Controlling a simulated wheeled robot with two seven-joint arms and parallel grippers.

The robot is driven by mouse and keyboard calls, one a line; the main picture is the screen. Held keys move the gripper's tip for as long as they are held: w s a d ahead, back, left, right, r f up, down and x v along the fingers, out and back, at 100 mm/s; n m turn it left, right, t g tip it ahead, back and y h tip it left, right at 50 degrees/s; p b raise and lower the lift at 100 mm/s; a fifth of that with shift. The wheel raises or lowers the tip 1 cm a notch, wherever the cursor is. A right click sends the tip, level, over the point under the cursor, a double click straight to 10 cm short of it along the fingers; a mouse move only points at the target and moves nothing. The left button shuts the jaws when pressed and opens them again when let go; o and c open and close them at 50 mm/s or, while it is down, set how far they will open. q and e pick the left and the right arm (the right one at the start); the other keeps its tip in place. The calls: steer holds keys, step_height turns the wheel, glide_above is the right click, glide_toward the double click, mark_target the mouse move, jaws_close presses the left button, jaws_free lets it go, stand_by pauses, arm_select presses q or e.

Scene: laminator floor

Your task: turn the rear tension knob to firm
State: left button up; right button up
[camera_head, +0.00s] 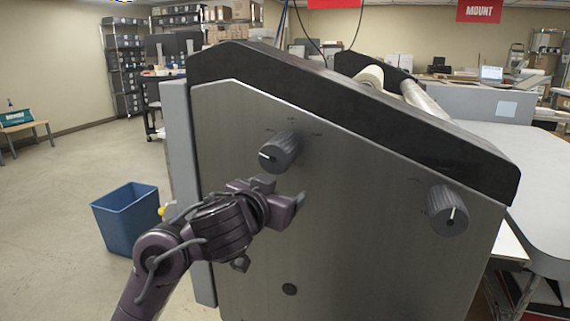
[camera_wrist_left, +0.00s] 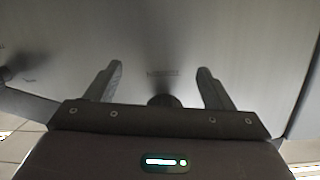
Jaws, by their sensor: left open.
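Two dark ribbed knobs stand on the grey side panel (camera_head: 345,235) of the laminator. The left knob (camera_head: 280,152) has its white pointer turned left. The right knob (camera_head: 447,210) has its pointer turned down. No label reads clearly, and I cannot tell which knob is called rear. My left gripper (camera_head: 297,201) is just below the left knob, close to the panel. In the left wrist view its fingers (camera_wrist_left: 160,85) are apart, with a dark knob (camera_wrist_left: 163,100) between them, partly hidden by the gripper body. Another knob (camera_wrist_left: 8,73) shows at the left edge. My right gripper is out of view.
A black end cover (camera_head: 350,110) runs along the panel's sloping top edge. A blue bin (camera_head: 127,218) stands on the floor at left. A pale table (camera_head: 535,160) is at right, with shelves (camera_head: 125,65) at the back. Floor at left is mostly clear.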

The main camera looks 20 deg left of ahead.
mark_target(273, 158)
arm_select(q)
steer(key=s+r, duration=0.1)
steer(key=r, duration=0.1)
steer(key=s+r+t, duration=0.1)
steer(key=s+r, duration=0.1)
steer(key=r, duration=0.1)
steer(key=s+r+t, duration=0.1)
steer(key=r, duration=0.1)
steer(key=shift+s+a+r+y, duration=0.1)
steer(key=shift+s+r+y, duration=0.1)
steer(key=shift+s+y, duration=0.1)
steer(key=shift+w+b, duration=0.25)
steer(key=shift+b, duration=0.1)
steer(key=w+b, duration=0.1)
steer(key=w, duration=0.1)
steer(key=shift+w, duration=0.3)
steer(key=w, duration=0.1)
steer(key=w+b, duration=0.1)
steer(key=w, duration=0.1)
steer(key=shift+w+d, duration=0.2)
steer(key=shift+w, duration=0.6)
steer(key=shift+r, duration=0.1)
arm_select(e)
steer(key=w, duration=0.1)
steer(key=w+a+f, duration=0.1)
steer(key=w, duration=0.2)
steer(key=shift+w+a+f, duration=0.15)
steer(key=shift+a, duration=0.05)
arm_select(q)
steer(key=c, duration=1)
